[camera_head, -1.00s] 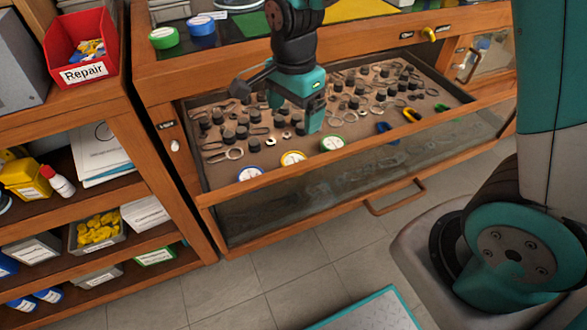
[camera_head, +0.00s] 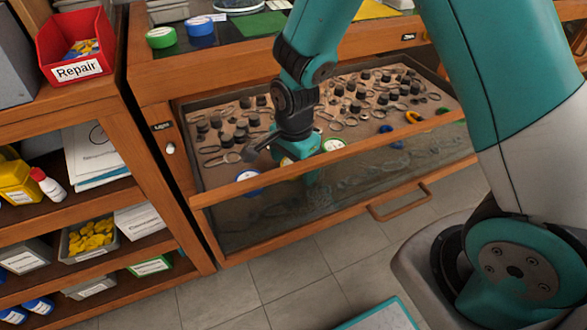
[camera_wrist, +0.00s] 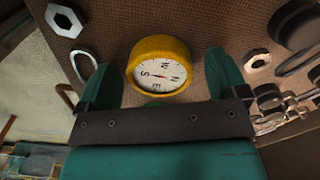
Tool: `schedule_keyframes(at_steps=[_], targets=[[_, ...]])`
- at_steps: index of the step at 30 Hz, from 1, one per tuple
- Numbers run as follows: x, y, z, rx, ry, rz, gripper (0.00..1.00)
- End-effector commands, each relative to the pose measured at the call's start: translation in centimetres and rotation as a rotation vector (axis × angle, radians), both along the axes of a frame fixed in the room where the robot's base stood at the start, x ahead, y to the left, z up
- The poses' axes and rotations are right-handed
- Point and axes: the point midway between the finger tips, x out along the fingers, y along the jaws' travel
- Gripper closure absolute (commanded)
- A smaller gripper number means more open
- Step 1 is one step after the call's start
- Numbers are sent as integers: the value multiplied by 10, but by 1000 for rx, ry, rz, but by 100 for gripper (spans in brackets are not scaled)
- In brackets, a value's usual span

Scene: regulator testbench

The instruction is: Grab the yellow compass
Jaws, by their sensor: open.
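The yellow compass (camera_wrist: 160,66) lies on the brown drawer bottom, its white dial facing up, in the wrist view. My gripper (camera_wrist: 165,82) is open, with one teal finger on each side of the compass and the compass between them, not gripped. In the head view my gripper (camera_head: 300,165) is down in the open drawer near its front panel, and only a small yellow edge of the compass (camera_head: 287,160) shows beside it.
The open drawer's wooden front edge (camera_head: 390,142) runs close to my gripper. Metal nuts (camera_wrist: 64,20) and dark-capped parts (camera_wrist: 293,22) lie around the compass. A red Repair bin (camera_head: 77,48) stands on the left shelf.

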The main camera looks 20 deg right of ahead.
Motion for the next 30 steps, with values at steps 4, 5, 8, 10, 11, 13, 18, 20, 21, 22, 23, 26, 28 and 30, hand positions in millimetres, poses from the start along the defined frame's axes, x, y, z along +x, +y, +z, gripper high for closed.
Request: schedule_keyframes(at_steps=[4,5,8,10,11,13,18,20,21,22,23,26,28,30], targets=[[0,0,0,0,-1,0,8],[0,0,0,0,0,0,8],[0,0,0,0,0,0,26],[0,0,0,0,0,0,43],[0,0,0,0,0,0,49],[0,0,0,0,0,0,62],[0,0,0,0,0,0,62],[0,0,1,0,0,0,62],[0,0,1,0,0,0,62],[0,0,2,0,-1,0,62],[0,0,4,0,-1,0,62],[0,0,11,0,-1,0,62],[1,0,20,1,-3,0,62],[1,0,32,1,-3,0,62]])
